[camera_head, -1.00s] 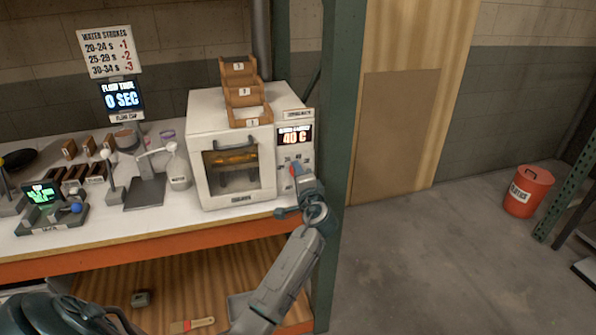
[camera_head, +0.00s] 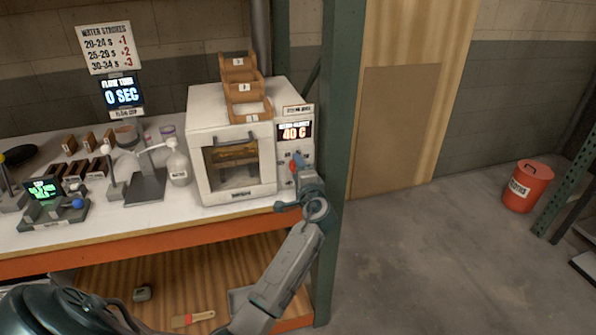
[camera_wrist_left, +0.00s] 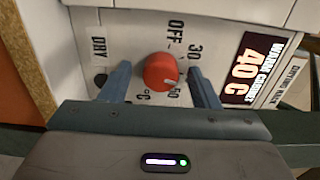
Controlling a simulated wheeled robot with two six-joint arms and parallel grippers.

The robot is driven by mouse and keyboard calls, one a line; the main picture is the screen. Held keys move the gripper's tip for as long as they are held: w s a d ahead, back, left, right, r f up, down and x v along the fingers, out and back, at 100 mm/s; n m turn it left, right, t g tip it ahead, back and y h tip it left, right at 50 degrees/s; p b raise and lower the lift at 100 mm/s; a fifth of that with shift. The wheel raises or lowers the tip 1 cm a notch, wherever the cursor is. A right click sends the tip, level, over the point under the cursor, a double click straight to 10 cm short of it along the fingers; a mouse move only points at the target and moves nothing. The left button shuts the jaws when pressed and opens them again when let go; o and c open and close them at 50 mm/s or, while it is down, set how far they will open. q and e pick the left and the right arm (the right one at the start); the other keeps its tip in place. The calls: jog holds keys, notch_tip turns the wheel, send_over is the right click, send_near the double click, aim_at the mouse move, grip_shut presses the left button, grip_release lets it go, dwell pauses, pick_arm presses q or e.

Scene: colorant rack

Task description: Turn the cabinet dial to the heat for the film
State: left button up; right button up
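The white warming cabinet (camera_head: 205,195) stands at the right end of the bench, with its display (camera_head: 295,131) reading 40 C. In the left wrist view the red dial (camera_wrist_left: 160,71) sits on the panel among the marks OFF, 30 and 50. A pale mark on its rim lies beside the 50. My left gripper (camera_wrist_left: 160,88) is open, with one finger on each side of the dial and visible gaps between. In the head view the gripper (camera_head: 297,180) is at the panel and partly covers it. My right gripper is not in view.
A stepped brown rack (camera_head: 243,92) stands on top of the cabinet. A green post (camera_head: 340,130) rises close to the right of my left gripper. A white bottle (camera_head: 178,168) and other bench items stand left of the cabinet.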

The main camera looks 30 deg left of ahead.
pick_arm(q)
jog(key=b+v, duration=0.3)
jog(key=v, duration=0.7)
jog(key=shift+s+d, duration=0.25)
jog(key=shift+s, duration=0.1)
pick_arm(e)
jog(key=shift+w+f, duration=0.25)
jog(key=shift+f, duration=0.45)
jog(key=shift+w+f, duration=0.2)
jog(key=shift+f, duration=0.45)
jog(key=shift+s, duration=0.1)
